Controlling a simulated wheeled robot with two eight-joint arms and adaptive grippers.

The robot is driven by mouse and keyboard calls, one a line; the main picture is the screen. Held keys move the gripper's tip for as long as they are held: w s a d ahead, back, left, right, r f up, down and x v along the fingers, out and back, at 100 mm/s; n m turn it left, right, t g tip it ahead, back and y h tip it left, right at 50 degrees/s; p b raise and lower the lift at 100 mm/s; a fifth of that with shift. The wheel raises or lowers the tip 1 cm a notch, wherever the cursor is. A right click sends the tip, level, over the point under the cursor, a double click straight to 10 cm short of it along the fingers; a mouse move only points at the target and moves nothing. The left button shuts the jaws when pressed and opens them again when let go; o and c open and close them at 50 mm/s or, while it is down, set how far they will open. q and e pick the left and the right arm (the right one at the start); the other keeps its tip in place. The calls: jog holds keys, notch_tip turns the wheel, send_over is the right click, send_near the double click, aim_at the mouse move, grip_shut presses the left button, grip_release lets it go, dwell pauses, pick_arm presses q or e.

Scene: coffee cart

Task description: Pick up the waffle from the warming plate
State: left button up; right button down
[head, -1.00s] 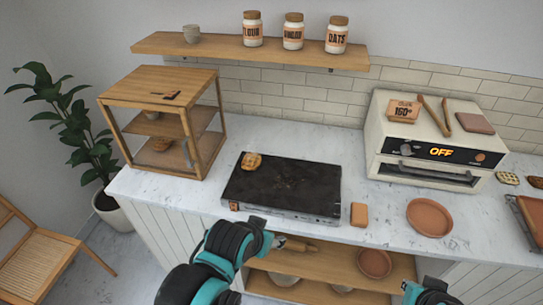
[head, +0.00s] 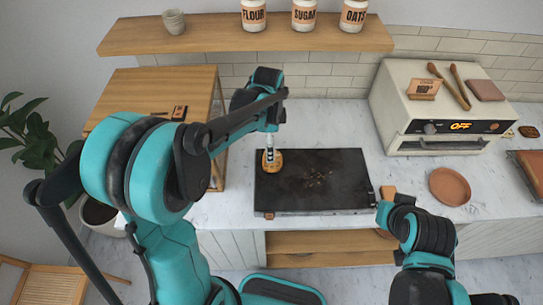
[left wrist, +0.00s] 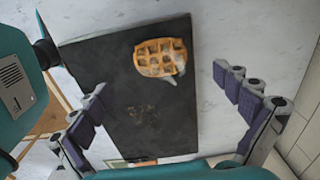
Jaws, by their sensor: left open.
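The round golden waffle (head: 278,168) lies on the far-left corner of the dark warming plate (head: 320,172) in the head view. I cannot tell the exact height or any contact. My right gripper (head: 388,212) is in front of the counter at right, its fingers unclear.
A wooden shelf unit (head: 150,90) stands left of the plate, partly behind my left arm. A white oven (head: 400,100), a terracotta dish (head: 452,186) and a small brown block (head: 388,192) are to the right. A wall shelf (head: 220,35) hangs above.

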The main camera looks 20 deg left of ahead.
pick_arm(q)
jog(key=shift+w+d+f+m, duration=0.2)
jog(key=shift+m, duration=0.1)
jog(key=shift+d+f, duration=0.1)
jog(key=shift+f, duration=0.15)
notch_tip(320, 180, down, 8)
jog(key=shift+r+b, duration=0.2)
jog(key=shift+b, duration=0.7)
jog(key=shift+d, duration=0.1)
jog(key=c, duration=1.2)
